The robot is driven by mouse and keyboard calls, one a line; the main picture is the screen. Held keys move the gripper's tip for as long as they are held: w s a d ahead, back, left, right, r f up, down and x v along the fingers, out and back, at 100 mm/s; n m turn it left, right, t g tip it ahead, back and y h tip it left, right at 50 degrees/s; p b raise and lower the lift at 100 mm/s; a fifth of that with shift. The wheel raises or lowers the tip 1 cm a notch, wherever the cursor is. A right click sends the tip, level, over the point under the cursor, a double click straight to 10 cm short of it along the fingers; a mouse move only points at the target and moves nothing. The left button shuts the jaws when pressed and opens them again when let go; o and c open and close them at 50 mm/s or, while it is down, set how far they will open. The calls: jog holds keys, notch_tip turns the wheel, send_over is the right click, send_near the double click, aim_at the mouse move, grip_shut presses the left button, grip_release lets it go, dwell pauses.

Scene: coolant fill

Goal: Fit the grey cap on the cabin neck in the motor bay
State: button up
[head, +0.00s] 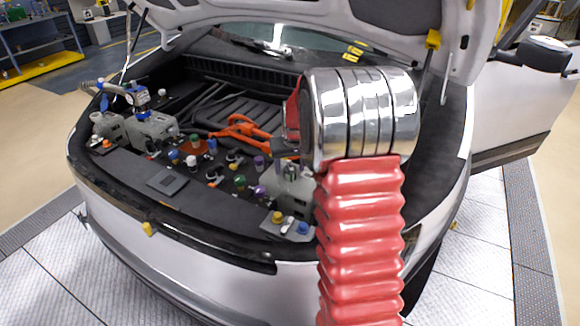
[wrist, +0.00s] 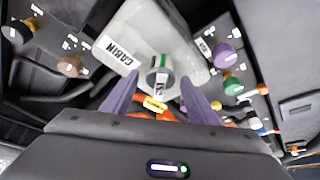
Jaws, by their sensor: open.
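In the wrist view, the white tank marked CABIN (wrist: 128,30) lies ahead of my gripper (wrist: 160,80). A round grey cap (wrist: 158,64) with a green stripe stands at the tank's neck, which it hides. The two purple fingers are apart, one on each side of the cap, with gaps visible. I cannot tell how fully the cap is seated. In the head view, the white tank (head: 288,190) shows at the right of the bay, partly covered by my arm. My gripper is hidden there.
In the wrist view, a purple cap (wrist: 223,55) and a green cap (wrist: 232,86) stand right of the tank; a brown cap (wrist: 71,66) stands left. In the head view, an orange cable (head: 240,130) lies behind, and the raised hood (head: 250,12) hangs above.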

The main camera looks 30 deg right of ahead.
jog(key=shift+r, duration=0.15)
jog(key=v, duration=1.3)
jog(key=shift+r, duration=0.2)
jog(key=shift+s, duration=0.25)
